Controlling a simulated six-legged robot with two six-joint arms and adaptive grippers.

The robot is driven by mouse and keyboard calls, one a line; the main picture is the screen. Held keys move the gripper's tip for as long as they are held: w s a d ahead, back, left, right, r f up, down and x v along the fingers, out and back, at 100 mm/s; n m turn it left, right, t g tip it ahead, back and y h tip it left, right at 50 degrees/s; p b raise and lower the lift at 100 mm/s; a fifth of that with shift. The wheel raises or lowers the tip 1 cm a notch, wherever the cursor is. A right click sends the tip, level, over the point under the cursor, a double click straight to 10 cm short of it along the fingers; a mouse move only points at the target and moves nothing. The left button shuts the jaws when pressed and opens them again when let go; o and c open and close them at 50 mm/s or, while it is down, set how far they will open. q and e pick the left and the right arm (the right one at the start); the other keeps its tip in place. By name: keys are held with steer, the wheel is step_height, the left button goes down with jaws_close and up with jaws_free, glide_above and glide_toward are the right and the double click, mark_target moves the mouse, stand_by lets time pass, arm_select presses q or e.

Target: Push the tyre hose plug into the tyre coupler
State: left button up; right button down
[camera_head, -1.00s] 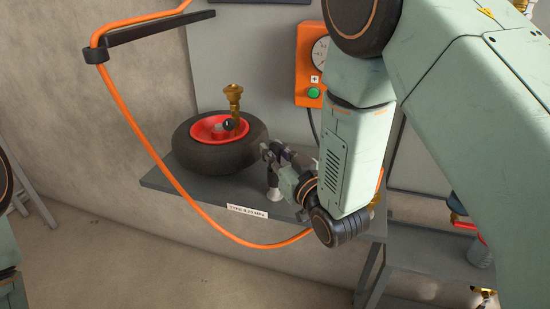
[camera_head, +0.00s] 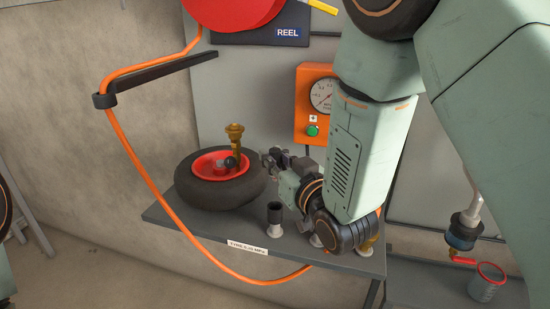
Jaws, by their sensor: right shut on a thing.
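The tyre (camera_head: 190,190) with a red hub lies flat on the grey shelf. A brass fitting with a flared top, which looks like the tyre coupler (camera_head: 235,138), stands upright on it beside a black knob. My right gripper (camera_head: 270,160) is just right of the tyre, above the shelf and apart from the coupler. It is shut on what seems to be the tyre hose plug, mostly hidden by the fingers and wrist. The orange hose (camera_head: 150,198) hangs from a black arm, loops below the shelf edge and passes behind my right wrist. My left gripper is out of view.
A black holder with a pale base (camera_head: 274,222) stands on the shelf below my right gripper. The shelf label (camera_head: 247,247) is at the front edge. An orange gauge box (camera_head: 306,120) is on the wall. A red-rimmed jar (camera_head: 486,284) stands at right.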

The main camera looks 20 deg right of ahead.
step_height(320, 180, up, 13)
steer(key=p, duration=1)
steer(key=shift+p, duration=0.3)
steer(key=w+a, duration=0.3)
steer(key=w, duration=0.3)
steer(key=w+a, duration=0.3)
steer(key=w, duration=0.4)
steer(key=shift+w+b, duration=0.3)
steer(key=shift+b, duration=0.15)
stand_by(0.5)
steer(key=shift+f, duration=0.2)
stand_by(0.5)
steer(key=shift+f+b, duration=1.5)
steer(key=shift+f, duration=0.55)
steer(key=shift+f+b, duration=0.45)
steer(key=shift+f, duration=0.4)
